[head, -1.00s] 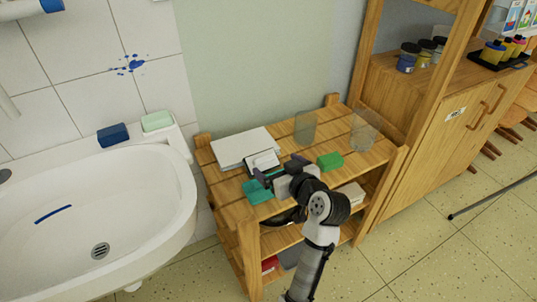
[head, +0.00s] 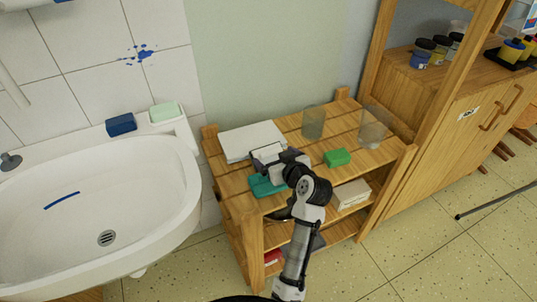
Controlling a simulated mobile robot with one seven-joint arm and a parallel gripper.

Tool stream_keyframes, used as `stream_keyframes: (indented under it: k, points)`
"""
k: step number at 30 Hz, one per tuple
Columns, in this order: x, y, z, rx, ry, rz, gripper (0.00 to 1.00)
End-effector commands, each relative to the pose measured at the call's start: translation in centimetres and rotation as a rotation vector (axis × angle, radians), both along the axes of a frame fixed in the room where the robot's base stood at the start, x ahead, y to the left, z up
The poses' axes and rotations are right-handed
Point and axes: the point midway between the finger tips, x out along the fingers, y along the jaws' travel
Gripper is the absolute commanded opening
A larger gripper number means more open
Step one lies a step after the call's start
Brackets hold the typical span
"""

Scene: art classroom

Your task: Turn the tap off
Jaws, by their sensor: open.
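A grey metal fitting (head: 10,161), which looks like part of the tap, stands at the back left rim of the white sink (head: 180,190). The picture's left edge cuts it off, so I cannot tell its handle position. No water stream shows in the visible part of the basin. My gripper (head: 262,158) is open, to the right of the sink and well away from the tap. It is over the wooden shelf unit, near a teal item and a white stack. My arm partly hides the shelf.
A blue block (head: 121,125) and a pale green bar (head: 164,112) lie on the sink's back ledge. The wooden shelf unit (head: 375,150) holds a green block (head: 337,157) and two clear cups (head: 313,122). A wooden cabinet (head: 440,140) stands right. Floor is clear in front.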

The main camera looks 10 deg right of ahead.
Motion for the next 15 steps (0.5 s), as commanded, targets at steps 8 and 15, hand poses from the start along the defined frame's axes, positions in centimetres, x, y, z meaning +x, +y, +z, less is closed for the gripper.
stream_keyframes:
  k: [8,15]
  points:
    - [3.4,0.3,-1.4,0.001,0.001,0.000,0.94]
    - [3.7,0.3,-1.6,0.000,0.000,-0.001,0.94]
